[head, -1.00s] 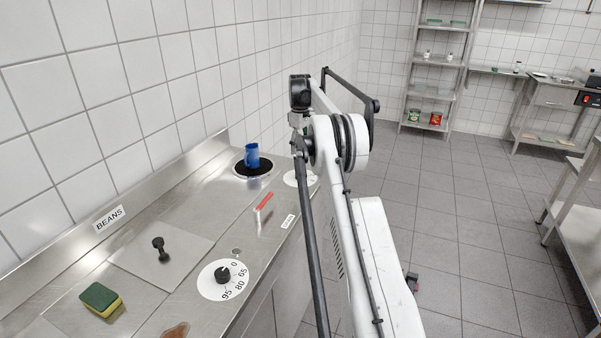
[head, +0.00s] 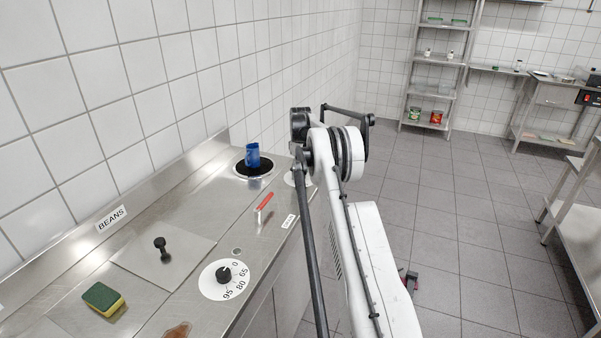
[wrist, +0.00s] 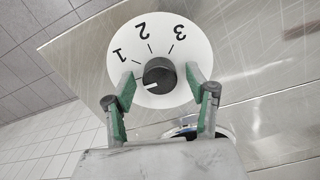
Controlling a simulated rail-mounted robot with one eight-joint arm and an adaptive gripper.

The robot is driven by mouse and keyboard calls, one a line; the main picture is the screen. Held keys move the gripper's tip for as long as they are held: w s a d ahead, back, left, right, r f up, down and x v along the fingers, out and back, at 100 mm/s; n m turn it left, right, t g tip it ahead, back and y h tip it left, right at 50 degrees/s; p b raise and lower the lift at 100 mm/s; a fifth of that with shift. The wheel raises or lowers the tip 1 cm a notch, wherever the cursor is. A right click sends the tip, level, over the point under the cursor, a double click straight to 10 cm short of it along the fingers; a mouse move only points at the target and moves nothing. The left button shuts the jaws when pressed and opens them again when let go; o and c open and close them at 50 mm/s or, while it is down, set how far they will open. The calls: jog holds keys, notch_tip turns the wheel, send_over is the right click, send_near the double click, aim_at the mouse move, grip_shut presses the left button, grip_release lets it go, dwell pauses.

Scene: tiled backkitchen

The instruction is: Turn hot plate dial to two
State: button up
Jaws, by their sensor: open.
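The hot plate dial (wrist: 150,27) is a white disc marked 1, 2 and 3 with a black knob (wrist: 160,74) at its centre. The knob's white mark points left in the wrist view, below the 1 and away from the 2. My gripper (wrist: 160,80) is open, with one green-padded finger on each side of the knob; I cannot tell whether they touch it. In the head view the dial (head: 290,179) is mostly hidden behind my arm. The black hot plate (head: 241,171) lies beside it, with a blue jug (head: 252,156) on it.
A second dial (head: 209,292), marked 0 to 95, sits nearer on the steel counter. A red-handled tool (head: 265,202), a lid with a black handle (head: 160,243) and a sponge (head: 102,298) are also there. The tiled wall runs along the counter's left.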

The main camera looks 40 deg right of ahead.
jog(key=c, duration=1.1)
jog(key=shift+c, duration=0.2)
jog(key=shift+m+b, duration=0.3)
jog(key=shift+b, duration=0.05)
jog(key=m+b, duration=0.3)
jog(key=shift+f, duration=0.15)
jog(key=m+b, duration=0.2)
jog(key=m, duration=0.3)
jog(key=m+b, duration=0.1)
jog(key=m, duration=0.3)
jog(key=shift+m+b, duration=0.3)
jog(key=shift+r+m+b, duration=0.2)
jog(key=shift+m+b, duration=0.2)
jog(key=shift+m, duration=1.8)
